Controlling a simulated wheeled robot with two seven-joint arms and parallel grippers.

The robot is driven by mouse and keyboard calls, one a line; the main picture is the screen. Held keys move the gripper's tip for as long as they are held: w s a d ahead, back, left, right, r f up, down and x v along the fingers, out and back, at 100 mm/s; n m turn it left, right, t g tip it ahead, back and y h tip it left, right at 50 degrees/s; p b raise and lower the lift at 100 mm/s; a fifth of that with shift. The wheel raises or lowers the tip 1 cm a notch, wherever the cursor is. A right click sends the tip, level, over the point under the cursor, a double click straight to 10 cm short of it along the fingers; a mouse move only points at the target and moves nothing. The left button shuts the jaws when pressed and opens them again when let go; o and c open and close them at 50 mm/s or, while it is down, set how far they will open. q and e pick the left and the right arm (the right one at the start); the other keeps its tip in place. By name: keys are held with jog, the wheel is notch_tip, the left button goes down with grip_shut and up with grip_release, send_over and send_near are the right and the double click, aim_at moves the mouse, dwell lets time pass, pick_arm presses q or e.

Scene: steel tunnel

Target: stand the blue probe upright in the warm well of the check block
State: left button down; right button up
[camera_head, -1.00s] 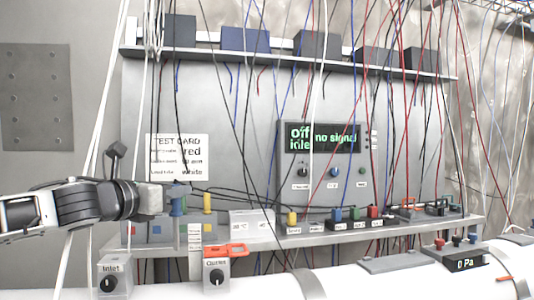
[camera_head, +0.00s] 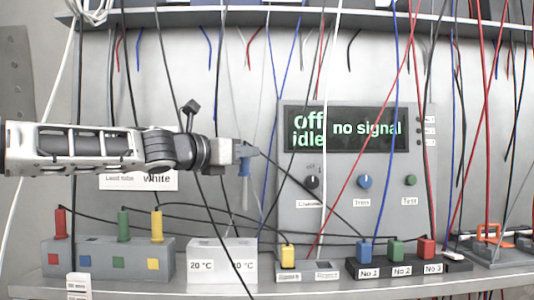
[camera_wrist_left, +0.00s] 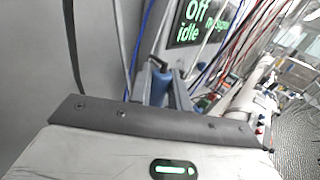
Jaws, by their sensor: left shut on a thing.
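My left gripper (camera_head: 243,152) comes in from the left and is shut on the blue probe (camera_head: 244,190). The probe hangs about upright, tip down, in the air above the right part of the check block (camera_head: 222,268). A gap shows between probe and block. The block is pale grey with two labels; the left reads 20 °C, and the right is partly crossed by a cable, so its first digit is unclear. The well openings cannot be made out. In the left wrist view the probe's blue top (camera_wrist_left: 160,84) shows between the fingers. My right gripper is not in view.
Left of the block stands a grey rack (camera_head: 108,270) with red, green and yellow probes; its blue-marked place is empty. Right are a yellow plug (camera_head: 288,257) and blue, green and red plugs. A display box (camera_head: 350,170) stands behind. Several loose cables hang around the gripper.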

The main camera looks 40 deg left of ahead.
aim_at(243, 178)
pick_arm(q)
jog(key=shift+w, duration=0.1)
jog(key=shift+s+r, duration=0.15)
jog(key=shift+s, duration=0.35)
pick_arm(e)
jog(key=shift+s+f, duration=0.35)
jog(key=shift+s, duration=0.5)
pick_arm(q)
jog(key=shift+w, duration=0.1)
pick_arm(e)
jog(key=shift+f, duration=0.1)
pick_arm(q)
jog(key=shift+f+b, duration=0.85)
jog(key=shift+f, duration=0.05)
notch_tip(243, 178, down, 2)
jog(key=shift+f+b, duration=0.2)
jog(key=shift+b, duration=0.85)
jog(key=shift+f+b, duration=0.55)
jog(key=shift+f, duration=0.2)
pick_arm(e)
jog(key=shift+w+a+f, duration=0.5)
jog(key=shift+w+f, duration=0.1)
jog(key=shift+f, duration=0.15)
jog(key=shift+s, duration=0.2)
